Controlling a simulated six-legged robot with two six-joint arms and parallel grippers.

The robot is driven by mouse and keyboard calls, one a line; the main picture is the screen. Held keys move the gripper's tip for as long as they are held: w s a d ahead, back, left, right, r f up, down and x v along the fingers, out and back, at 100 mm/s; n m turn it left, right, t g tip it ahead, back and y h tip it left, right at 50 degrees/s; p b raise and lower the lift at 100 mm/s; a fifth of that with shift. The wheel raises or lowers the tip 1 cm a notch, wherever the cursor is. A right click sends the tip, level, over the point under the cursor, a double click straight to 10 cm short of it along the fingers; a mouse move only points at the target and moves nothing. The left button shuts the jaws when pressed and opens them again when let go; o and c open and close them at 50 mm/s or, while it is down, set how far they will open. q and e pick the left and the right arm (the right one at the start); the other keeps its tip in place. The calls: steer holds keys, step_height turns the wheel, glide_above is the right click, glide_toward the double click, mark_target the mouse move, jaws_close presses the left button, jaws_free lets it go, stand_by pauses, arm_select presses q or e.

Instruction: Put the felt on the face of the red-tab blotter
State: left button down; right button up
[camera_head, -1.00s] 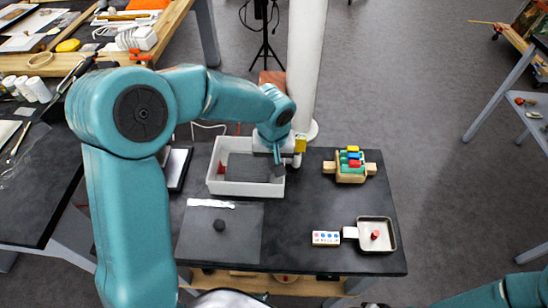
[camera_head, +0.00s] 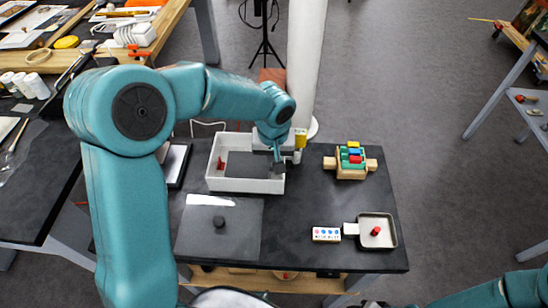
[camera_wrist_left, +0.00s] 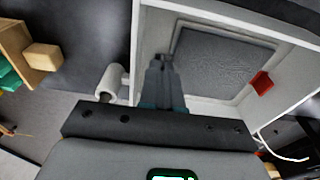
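A white tray (camera_head: 246,186) stands at the back of the dark table. A flat dark grey sheet (camera_head: 250,164) lies in it, with a small red piece (camera_head: 221,163) at its left. The wrist view shows the grey sheet (camera_wrist_left: 222,65) and the red piece (camera_wrist_left: 262,82) close up. I cannot tell felt from blotter here. My left gripper (camera_head: 278,160) is at the tray's right end, and its narrow fingers (camera_wrist_left: 168,60) point down by the sheet's edge. Whether they are shut or grip the sheet is unclear. My right arm enters at lower right; its gripper is out of view.
A wooden rack of coloured blocks (camera_head: 330,163) stands to the right. A dotted card (camera_head: 326,234) and a shallow pan (camera_head: 391,236) with a red peg (camera_head: 376,231) lie front right. A white post rises behind.

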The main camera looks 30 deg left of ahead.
arm_select(q)
steer(key=shift+f, duration=0.1)
steer(key=c, duration=1.3)
jaws_free()
steer(key=shift+o, duration=0.2)
steer(key=shift+r, duration=0.35)
step_height(320, 180, up, 16)
steer(key=s, duration=0.1)
steer(key=shift+s+d+f, duration=0.25)
steer(key=shift+s+d, duration=0.05)
steer(key=shift+s, duration=0.1)
